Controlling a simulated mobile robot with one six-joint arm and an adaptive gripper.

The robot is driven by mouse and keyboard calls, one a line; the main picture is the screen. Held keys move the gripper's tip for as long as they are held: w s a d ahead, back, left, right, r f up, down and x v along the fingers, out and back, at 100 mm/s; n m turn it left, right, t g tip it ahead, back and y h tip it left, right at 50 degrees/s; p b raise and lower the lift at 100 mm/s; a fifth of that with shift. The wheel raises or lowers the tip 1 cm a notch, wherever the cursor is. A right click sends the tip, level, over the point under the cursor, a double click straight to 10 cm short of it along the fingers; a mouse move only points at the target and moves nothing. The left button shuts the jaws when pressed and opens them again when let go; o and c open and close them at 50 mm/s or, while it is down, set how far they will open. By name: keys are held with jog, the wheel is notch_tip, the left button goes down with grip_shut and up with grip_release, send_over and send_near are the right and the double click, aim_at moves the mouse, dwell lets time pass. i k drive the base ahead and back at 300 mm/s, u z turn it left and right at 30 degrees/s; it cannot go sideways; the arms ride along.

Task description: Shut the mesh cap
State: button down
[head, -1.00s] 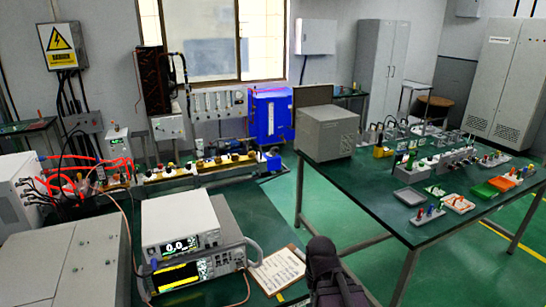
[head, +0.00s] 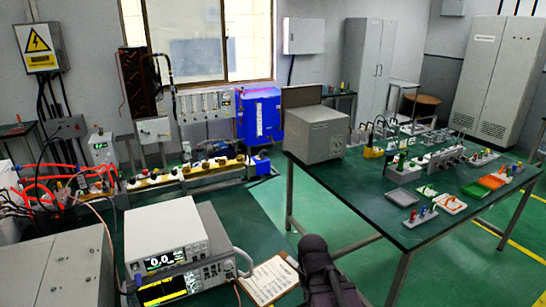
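A light grey box (head: 315,135) stands on the left end of the green-topped table on the right. A flat grey-brown panel (head: 301,95) stands upright at its back edge, like a raised lid. It may be the mesh cap, but I cannot make out any mesh at this distance. A dark part of my arm shows at the bottom centre, apart from the box and well in front of it. My gripper's fingers are not visible, so I cannot see whether it holds anything.
Stacked instruments (head: 165,235) and a clipboard (head: 268,280) are near me at lower left. A blue unit (head: 259,115) stands under the window.

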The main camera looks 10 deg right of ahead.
aim_at(265, 155)
jog(key=i, duration=0.85)
jog(key=u, duration=0.05)
